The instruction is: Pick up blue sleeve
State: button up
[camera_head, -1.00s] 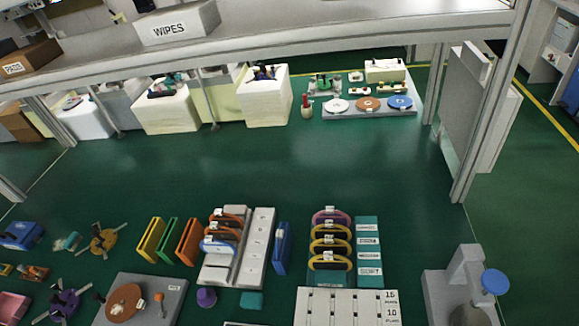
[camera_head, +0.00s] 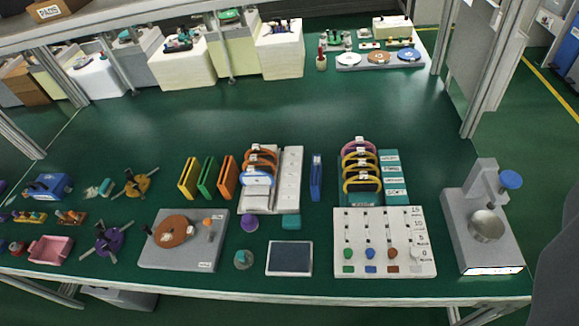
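A thin upright blue sleeve (camera_head: 316,178) stands on the green bench top, just right of a white rack (camera_head: 290,170) and apart from it. Upright yellow (camera_head: 188,178), green (camera_head: 207,177) and orange (camera_head: 228,177) sleeves stand in a row left of the rack. The rack holds orange-rimmed pieces and a light-blue one. My gripper is not in view, and nothing is seen touching the blue sleeve.
A teal rack (camera_head: 391,185) with rimmed pieces stands right of the blue sleeve, and a white peg board (camera_head: 385,262) in front of it. A dark pad (camera_head: 289,258) and teal block (camera_head: 291,222) lie nearer. The bench behind is clear.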

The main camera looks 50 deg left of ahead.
aim_at(316, 189)
jog(key=z, duration=0.05)
jog(key=k, duration=0.1)
jog(key=u, duration=0.25)
jog(key=i, duration=0.95)
